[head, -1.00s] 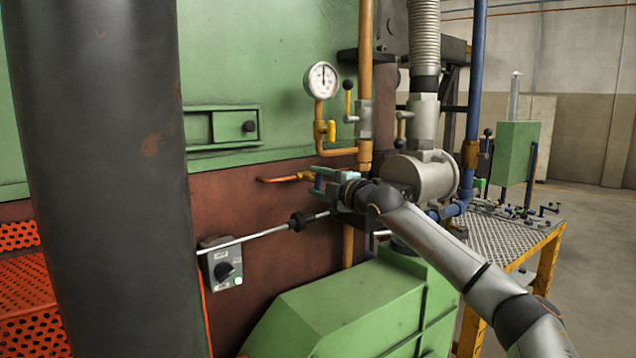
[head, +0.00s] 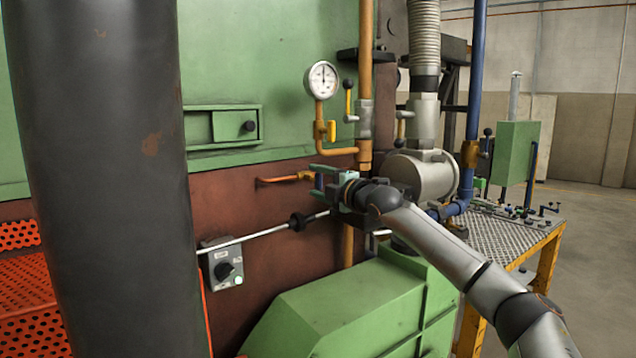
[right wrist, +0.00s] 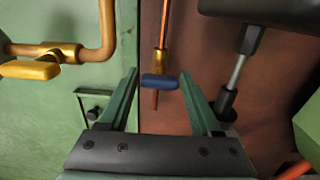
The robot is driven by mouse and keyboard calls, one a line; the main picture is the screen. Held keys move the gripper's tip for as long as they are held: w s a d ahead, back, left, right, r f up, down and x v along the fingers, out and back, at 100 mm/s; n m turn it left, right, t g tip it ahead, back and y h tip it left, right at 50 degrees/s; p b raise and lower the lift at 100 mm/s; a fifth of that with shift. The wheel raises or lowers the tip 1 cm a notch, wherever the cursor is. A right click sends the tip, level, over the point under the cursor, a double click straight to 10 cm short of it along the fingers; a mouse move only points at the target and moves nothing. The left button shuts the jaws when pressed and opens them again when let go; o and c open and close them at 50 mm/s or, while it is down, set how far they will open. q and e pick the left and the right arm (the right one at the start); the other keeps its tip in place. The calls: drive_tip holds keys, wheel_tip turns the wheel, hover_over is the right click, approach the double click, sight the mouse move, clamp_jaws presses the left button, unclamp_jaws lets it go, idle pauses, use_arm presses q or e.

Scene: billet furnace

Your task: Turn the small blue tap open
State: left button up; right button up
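The small blue tap (right wrist: 159,81) has a blue handle on a thin copper pipe with a brass fitting. The right gripper is open with pale green fingers. My left gripper is not in view.
A yellow-handled tap (head: 331,131) and a pressure gauge (head: 322,80) are above the gripper. A steel rod (head: 262,234) with a black collar runs below it, near a switch box (head: 222,264). A green housing (head: 345,305) stands below.

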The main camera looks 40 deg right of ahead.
drive_tip(key=shift+o, duration=1.2)
drive_tip(key=shift+s, duration=0.25)
drive_tip(key=s+a+b, duration=0.1)
drive_tip(key=s+b, duration=0.4)
drive_tip(key=s, duration=0.7)
drive_tip(key=shift+a+b, duration=0.2)
drive_tip(key=shift+b, duration=0.15)
